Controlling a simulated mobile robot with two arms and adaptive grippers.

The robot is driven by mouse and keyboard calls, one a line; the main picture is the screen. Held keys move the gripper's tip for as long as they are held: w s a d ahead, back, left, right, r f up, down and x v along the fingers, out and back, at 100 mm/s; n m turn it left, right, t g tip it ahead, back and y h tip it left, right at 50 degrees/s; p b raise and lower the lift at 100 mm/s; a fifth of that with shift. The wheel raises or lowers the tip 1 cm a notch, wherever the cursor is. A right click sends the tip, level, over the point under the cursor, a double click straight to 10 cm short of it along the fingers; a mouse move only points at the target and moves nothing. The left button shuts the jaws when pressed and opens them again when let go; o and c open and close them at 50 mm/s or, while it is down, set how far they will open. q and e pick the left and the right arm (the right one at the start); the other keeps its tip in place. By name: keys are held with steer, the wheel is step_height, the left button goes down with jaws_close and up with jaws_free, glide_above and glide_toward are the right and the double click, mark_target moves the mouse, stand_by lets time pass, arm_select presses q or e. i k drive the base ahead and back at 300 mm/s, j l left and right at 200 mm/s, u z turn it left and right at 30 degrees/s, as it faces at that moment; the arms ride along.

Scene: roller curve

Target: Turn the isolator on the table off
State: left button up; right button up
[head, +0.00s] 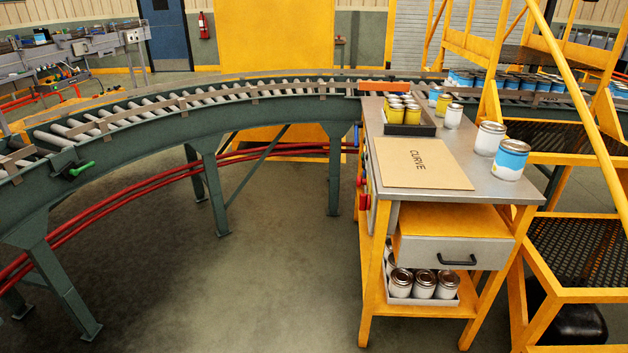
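The yellow-framed work table (487,186) with a grey metal top stands right of the middle. On its left side, seen nearly edge-on, a red handle-like part (363,201) sticks out, with a smaller red part (361,181) just above it. These look like the isolator's switch, but they are too small and too side-on to read a position. A grey box-like part behind them is mostly hidden by the table's edge and leg. Neither of my grippers is in view.
A curved roller conveyor (190,122) runs from the left to behind the table. A CURVE board (395,165), a can tray (428,130) and loose cans lie on the table. Yellow steps (572,157) stand close on the right. The floor (270,250) left of the table is clear.

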mark_target(364, 205)
steer(key=i+j+u, duration=0.2)
steer(key=i+u, duration=0.2)
steer(key=i, duration=0.25)
steer(key=i+u, duration=0.4)
steer(key=i, duration=0.25)
steer(key=i+l+u, duration=0.2)
steer(key=i+u, duration=0.15)
steer(key=i, duration=0.25)
steer(key=i+j, duration=0.15)
steer(key=i, duration=0.45)
steer(key=i+j, duration=0.1)
steer(key=i, duration=0.45)
steer(key=i+j+z, duration=0.1)
steer(key=i, duration=0.5)
